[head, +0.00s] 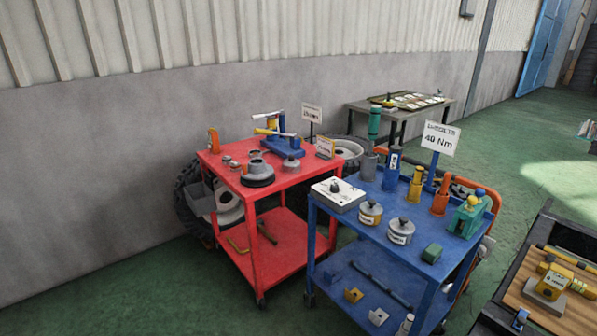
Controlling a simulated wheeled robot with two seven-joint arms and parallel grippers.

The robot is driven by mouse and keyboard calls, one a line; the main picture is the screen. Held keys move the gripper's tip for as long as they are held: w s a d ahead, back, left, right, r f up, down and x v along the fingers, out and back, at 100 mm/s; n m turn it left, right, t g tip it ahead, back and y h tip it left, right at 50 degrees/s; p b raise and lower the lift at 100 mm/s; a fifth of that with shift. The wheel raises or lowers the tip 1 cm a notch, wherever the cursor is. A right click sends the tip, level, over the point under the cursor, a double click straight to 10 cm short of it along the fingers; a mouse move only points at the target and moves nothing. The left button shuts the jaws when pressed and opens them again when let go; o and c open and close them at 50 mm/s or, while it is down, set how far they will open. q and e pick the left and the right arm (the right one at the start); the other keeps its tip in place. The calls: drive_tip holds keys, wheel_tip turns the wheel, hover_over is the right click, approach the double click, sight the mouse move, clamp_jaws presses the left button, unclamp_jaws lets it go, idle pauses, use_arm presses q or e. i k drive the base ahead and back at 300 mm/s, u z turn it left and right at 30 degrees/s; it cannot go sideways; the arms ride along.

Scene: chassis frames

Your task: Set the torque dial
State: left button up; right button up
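A white box with a dark dial (336,189) on its top stands at the left front corner of the blue cart's top (370,234). It looks like the torque dial. Its scale and pointer setting are too small to read. A white sign (440,139) on a blue post at the back of the blue cart reads "40 Nm". Its upper line is too small to read. Neither of my grippers is in view.
Labelled tins (401,231), a green block (432,253) and several upright tools share the blue cart. A red cart (262,220) with parts stands close on its left. A wooden-topped bench (545,300) is at the lower right. Green floor is clear at front left.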

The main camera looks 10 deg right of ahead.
sight(335, 188)
drive_tip(key=i, duration=1.05)
drive_tip(key=z, duration=0.25)
